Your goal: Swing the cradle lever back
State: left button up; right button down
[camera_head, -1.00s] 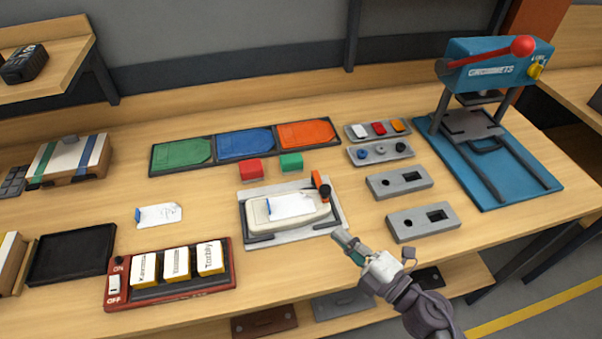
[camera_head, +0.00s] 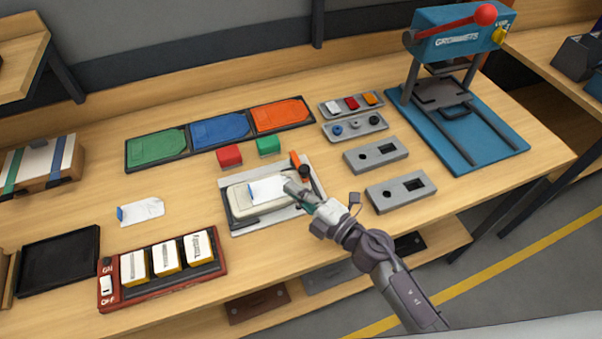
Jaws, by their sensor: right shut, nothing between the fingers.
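The cradle (camera_head: 238,228) is a light grey plate in the middle of the bench. A cream-coloured body (camera_head: 239,201) with a white tag (camera_head: 266,189) on top lies in it. The cradle lever (camera_head: 295,160) has an orange handle and a dark pivot knob (camera_head: 304,171) at the cradle's right back corner. My right gripper (camera_head: 293,190) is shut and empty. Its tips are over the cradle's right part, just in front of the lever, and hide the right end of the body. I cannot tell whether they touch anything. My left gripper is not in view.
Grey slotted blocks (camera_head: 376,156) lie right of the cradle. Red (camera_head: 229,155) and green (camera_head: 268,146) blocks stand behind it. A blue press with a red handle (camera_head: 452,26) stands at the back right.

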aim_at(302, 178)
jog(key=x, duration=0.3)
jog(key=shift+w+d+f, duration=0.1)
jog(key=shift+w+d, duration=0.1)
jog(key=shift+d, duration=0.05)
jog(key=shift+w+d+f, duration=0.1)
jog(key=shift+w+d, duration=0.15)
jog(key=shift+d, duration=0.25)
jog(key=shift+w+d+f, duration=0.1)
jog(key=shift+w+d, duration=0.1)
jog(key=shift+d, duration=0.3)
jog(key=shift+w+d+p, duration=0.15)
jog(key=shift+d+p, duration=0.15)
jog(key=shift+d, duration=0.3)
jog(key=shift+a, duration=0.1)
jog(key=shift+f, duration=0.1)
